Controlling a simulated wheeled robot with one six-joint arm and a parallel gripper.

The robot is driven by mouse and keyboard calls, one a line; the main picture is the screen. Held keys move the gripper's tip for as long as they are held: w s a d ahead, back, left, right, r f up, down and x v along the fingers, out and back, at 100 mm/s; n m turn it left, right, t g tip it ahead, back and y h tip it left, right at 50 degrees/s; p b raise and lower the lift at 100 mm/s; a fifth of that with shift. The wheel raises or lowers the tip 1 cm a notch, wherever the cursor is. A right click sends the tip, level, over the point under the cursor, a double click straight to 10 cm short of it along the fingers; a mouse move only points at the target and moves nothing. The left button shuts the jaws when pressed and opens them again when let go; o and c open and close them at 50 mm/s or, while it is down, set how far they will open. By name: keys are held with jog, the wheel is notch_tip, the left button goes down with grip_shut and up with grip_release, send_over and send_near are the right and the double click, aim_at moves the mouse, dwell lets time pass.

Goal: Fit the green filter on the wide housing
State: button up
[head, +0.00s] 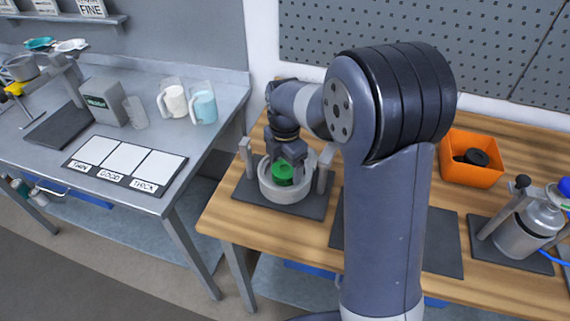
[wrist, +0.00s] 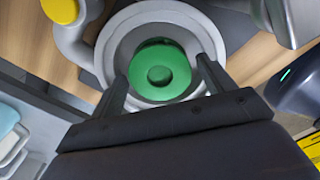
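The green filter (head: 283,174) sits inside the round grey housing (head: 284,195), which stands on a dark mat at the left end of the wooden bench. In the wrist view the green filter (wrist: 160,76) shows as a disc with a round centre, inside the pale ring of the housing (wrist: 160,14). My gripper (head: 288,156) is above the housing, pointing down. In the wrist view my gripper's two fingers (wrist: 162,62) stand on either side of the filter, with narrow gaps visible between them and it. The filter's underside is hidden.
Grey uprights (head: 246,158) flank the housing. An orange bin (head: 470,158) with a black round part stands at the back right. A metal vessel in a frame (head: 528,228) is at the far right. A dark mat (head: 440,240) lies partly behind my arm.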

jog(key=shift+o, duration=0.7)
jog(key=shift+w+r, duration=0.15)
jog(key=shift+r, duration=0.35)
notch_tip(320, 180, up, 10)
jog(key=shift+s+b, duration=0.2)
jog(key=shift+b, duration=0.1)
jog(key=shift+f, duration=0.15)
notch_tip(320, 180, down, 10)
jog(key=shift+f, duration=0.15)
jog(key=shift+p, duration=0.3)
